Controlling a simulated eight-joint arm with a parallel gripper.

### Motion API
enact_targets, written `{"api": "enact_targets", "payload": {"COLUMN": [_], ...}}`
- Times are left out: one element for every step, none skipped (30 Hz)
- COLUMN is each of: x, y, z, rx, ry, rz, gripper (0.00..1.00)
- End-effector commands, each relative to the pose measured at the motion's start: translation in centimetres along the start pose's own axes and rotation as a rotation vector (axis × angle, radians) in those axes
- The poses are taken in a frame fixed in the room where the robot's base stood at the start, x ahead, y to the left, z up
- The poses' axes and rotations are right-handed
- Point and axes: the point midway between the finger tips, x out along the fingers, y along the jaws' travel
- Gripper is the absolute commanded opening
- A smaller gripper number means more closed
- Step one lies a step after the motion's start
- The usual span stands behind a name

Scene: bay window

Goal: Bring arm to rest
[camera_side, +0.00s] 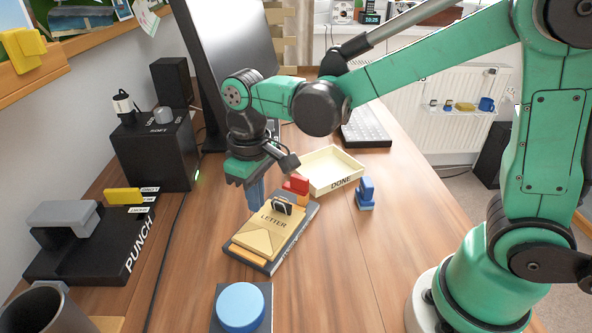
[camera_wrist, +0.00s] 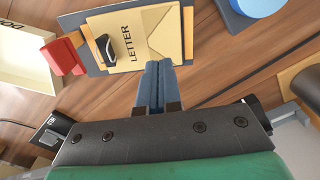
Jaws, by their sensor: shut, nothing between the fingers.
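My gripper (camera_side: 256,200) points down, its blue fingers shut together with nothing between them. In the side view the fingertips are just left of the upper end of a tan envelope marked LETTER (camera_side: 262,238). In the wrist view the shut fingers (camera_wrist: 157,72) reach to the edge of the envelope (camera_wrist: 160,38); I cannot tell whether they touch it. The envelope lies on a dark board (camera_side: 240,254) and has a black clip (camera_side: 281,205) at its upper end. A red block (camera_side: 297,185) stands beside the clip.
A cream tray marked DONE (camera_side: 337,178) is behind the board, and a blue stamp-like piece (camera_side: 366,191) to its right. A round blue button (camera_side: 240,305) is in front. The punch (camera_side: 75,235) and a black box (camera_side: 152,155) stand left.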

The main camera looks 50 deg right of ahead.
Motion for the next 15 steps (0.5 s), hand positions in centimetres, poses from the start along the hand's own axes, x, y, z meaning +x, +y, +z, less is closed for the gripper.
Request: {"api": "enact_targets", "payload": {"x": [-0.28, -0.41, -0.52, -0.57, -0.59, -0.60, -0.59, -0.59, -0.58, -0.58, -0.58, -0.60, -0.67, -0.77, -1.00], "y": [0.00, 0.00, 0.00, 0.00, 0.00, 0.00, 0.00, 0.00, 0.00, 0.00, 0.00, 0.02, 0.07, 0.16, 0.34], "z": [0.02, 0.03, 0.03, 0.03, 0.03, 0.03, 0.03, 0.03, 0.03, 0.03, 0.03, 0.05, 0.09, 0.17, 0.36], "rx": [0.000, 0.000, 0.000, 0.000, 0.000, 0.000, 0.000, 0.000, 0.000, 0.000, 0.000, 0.001, 0.002, 0.005, 0.012], "ry": [0.000, 0.000, 0.000, 0.000, 0.000, 0.000, 0.000, 0.000, 0.000, 0.000, 0.000, 0.002, 0.005, 0.011, 0.024], "rz": [0.000, 0.000, 0.000, 0.000, 0.000, 0.000, 0.000, 0.000, 0.000, 0.000, 0.000, 0.000, 0.000, 0.000, 0.001], "gripper": [0.00, 0.00, 0.00, 0.00, 0.00, 0.00, 0.00, 0.00, 0.00, 0.00, 0.00, 0.00, 0.00, 0.00, 0.00]}}
